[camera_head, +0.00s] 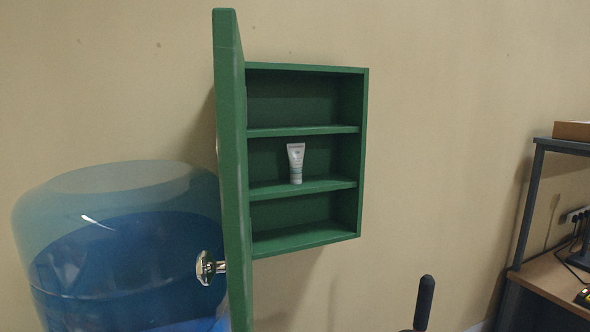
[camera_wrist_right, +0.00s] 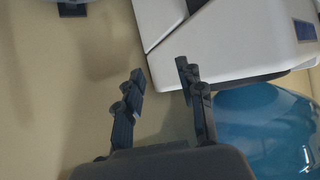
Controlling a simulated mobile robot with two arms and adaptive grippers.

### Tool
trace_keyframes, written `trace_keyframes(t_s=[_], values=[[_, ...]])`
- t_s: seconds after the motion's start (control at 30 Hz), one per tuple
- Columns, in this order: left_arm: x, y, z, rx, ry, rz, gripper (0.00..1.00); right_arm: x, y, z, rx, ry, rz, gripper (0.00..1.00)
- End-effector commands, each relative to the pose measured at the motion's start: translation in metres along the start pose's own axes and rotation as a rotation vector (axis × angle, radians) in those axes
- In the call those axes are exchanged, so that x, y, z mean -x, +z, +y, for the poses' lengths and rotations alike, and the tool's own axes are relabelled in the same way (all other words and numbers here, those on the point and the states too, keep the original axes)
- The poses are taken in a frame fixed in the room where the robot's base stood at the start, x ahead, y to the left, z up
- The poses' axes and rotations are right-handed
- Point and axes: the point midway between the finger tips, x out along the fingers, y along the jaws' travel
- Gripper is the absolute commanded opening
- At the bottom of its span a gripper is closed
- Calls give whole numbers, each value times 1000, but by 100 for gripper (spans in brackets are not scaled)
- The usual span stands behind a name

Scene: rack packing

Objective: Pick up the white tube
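The cabinet door (camera_head: 232,170) stands open on the left. My right gripper (camera_wrist_right: 160,72) shows in the right wrist view with its two dark fingers apart and nothing between them. The tube is not visible in that view. My left gripper does not clearly show in either view.
A large blue water bottle (camera_head: 120,250) is left of the door, and also shows in the wrist view (camera_wrist_right: 265,130). A metal door knob (camera_head: 206,268) sticks out to the left. A desk with a raised shelf (camera_head: 565,146) is at right. The other cabinet shelves are empty.

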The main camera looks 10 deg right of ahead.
Motion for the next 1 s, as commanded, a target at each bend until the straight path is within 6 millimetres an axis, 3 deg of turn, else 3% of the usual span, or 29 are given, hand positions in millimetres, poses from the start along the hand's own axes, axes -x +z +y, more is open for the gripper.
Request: trace_keyframes(t_s=[0.17,0.4,0.6,0.7,0.83,1.0], values=[[0,2,0,1,0,-4,90,39,-77,47,39,-1,117,38],[0,1,-1,3,-1,-3,90,128,-182,104,29,29,316,38],[0,1,-1,3,-2,-2,90,206,-246,132,-1,63,475,38],[0,1,-1,3,-2,-2,90,231,-262,139,-13,72,524,38],[4,0,-2,3,-3,-1,90,240,-274,142,-20,73,549,38],[19,-2,-3,3,-3,-1,90,217,-293,143,-20,71,551,38]])
